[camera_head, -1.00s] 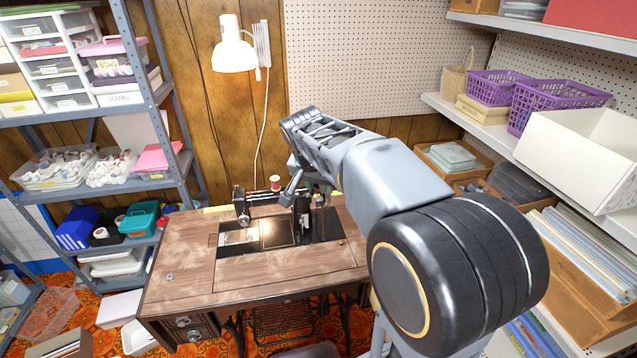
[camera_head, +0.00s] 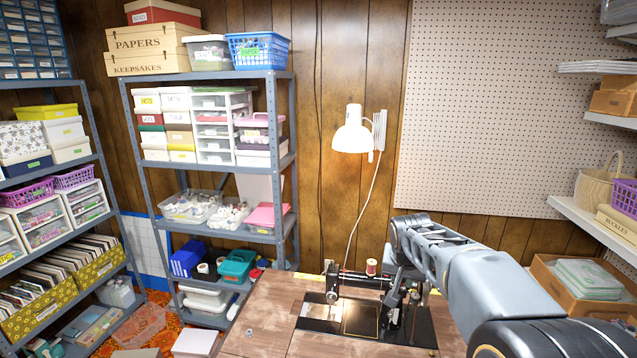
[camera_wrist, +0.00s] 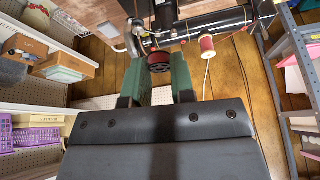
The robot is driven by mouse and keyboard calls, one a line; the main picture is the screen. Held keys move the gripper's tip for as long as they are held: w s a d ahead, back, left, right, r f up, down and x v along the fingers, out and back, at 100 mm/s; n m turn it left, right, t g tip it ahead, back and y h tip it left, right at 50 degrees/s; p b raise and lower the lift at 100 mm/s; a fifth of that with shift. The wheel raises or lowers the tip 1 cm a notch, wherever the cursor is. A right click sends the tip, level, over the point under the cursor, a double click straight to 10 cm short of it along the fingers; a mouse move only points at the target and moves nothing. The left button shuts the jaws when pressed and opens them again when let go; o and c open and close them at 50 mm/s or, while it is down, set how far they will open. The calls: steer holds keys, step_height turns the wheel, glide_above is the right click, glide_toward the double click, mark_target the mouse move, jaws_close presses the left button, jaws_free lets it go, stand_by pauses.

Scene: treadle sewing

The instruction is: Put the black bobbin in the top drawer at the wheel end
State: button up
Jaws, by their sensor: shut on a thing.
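In the wrist view, a small dark round bobbin (camera_wrist: 159,61), with a reddish tint, sits between the green fingertips of my gripper (camera_wrist: 158,78). The gripper is shut on it. In the head view my gripper (camera_head: 394,286) is small, over the sewing machine, and the bobbin cannot be made out there. The black sewing machine (camera_head: 352,279) stands on the wooden table (camera_head: 262,320). Its wheel end is partly behind my gripper and arm. The table's drawers are out of view.
A red thread spool (camera_head: 371,265) stands upright on the machine and also shows in the wrist view (camera_wrist: 207,44). A white lamp (camera_head: 352,135) hangs on the wall behind. Metal shelving (camera_head: 285,180) stands left of the table. A cardboard box (camera_head: 560,285) is on the right.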

steer(key=s+a+f+n, duration=0.1)
steer(key=f, duration=0.8)
steer(key=s+a+f+n+y, duration=0.1)
steer(key=s+f, duration=0.1)
steer(key=f, duration=0.6)
steer(key=s+a+f+n, duration=0.2)
steer(key=f, duration=0.7)
steer(key=shift+s+f, duration=0.2)
steer(key=shift+f, duration=0.15)
steer(key=shift+s+a+f, duration=0.1)
steer(key=shift+s+f, duration=0.45)
steer(key=shift+f, duration=0.3)
steer(key=shift+s+a+f, duration=0.1)
steer(key=shift+s+f, duration=0.45)
steer(key=shift+f, duration=0.25)
